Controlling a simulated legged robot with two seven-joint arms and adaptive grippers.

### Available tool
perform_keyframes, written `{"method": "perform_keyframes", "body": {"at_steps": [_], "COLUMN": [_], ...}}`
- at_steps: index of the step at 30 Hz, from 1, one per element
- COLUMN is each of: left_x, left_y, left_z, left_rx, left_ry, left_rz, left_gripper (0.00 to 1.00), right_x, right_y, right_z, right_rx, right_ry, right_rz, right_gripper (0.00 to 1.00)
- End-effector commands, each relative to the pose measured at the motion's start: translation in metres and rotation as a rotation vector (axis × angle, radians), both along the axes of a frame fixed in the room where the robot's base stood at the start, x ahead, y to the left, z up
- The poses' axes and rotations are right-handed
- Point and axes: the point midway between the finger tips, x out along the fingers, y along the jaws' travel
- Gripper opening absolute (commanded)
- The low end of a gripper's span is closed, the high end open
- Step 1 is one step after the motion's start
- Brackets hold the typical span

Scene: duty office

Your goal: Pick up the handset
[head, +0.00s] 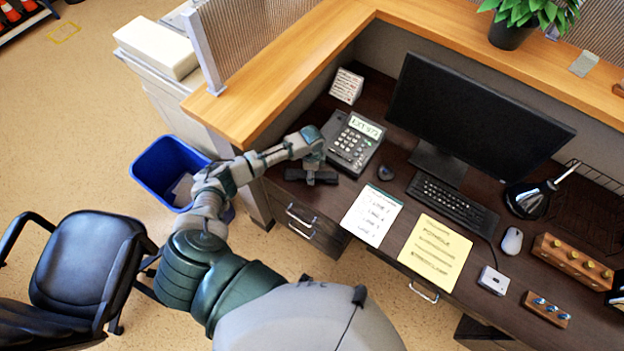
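The desk phone (357,142) stands on the dark desk, with a lit display reading "EXT 4173" and a keypad. My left arm reaches in over the desk's left end, and my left gripper (312,177) is low at the phone's near left side. A dark bar-like shape shows at its tip; I cannot tell whether this is spread fingers or the handset. The handset cannot be made out clearly; the phone's left side is dark and partly hidden by my wrist. My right gripper is out of view.
A monitor (470,110) and keyboard (453,202) stand further right. A wooden partition ledge (290,70) rises behind. A blue bin (165,165) stands left on the floor.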

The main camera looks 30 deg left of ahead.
Motion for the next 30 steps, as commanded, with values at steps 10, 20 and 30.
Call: {"method": "perform_keyframes", "body": {"at_steps": [10,20,30], "left_x": [0.0,0.0,0.0], "left_y": [0.0,0.0,0.0], "left_z": [0.0,-0.001,0.01], "left_rx": [0.0,0.0,0.0], "left_ry": [-0.001,-0.001,-0.001], "left_rz": [0.001,0.001,0.001], "left_gripper": [0.43,0.0,0.0], "right_x": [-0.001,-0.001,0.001], "right_y": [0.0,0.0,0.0], "right_z": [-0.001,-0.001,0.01], "right_rx": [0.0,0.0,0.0], "right_ry": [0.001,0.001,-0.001], "right_rz": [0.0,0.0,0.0], "right_gripper": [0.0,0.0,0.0]}}
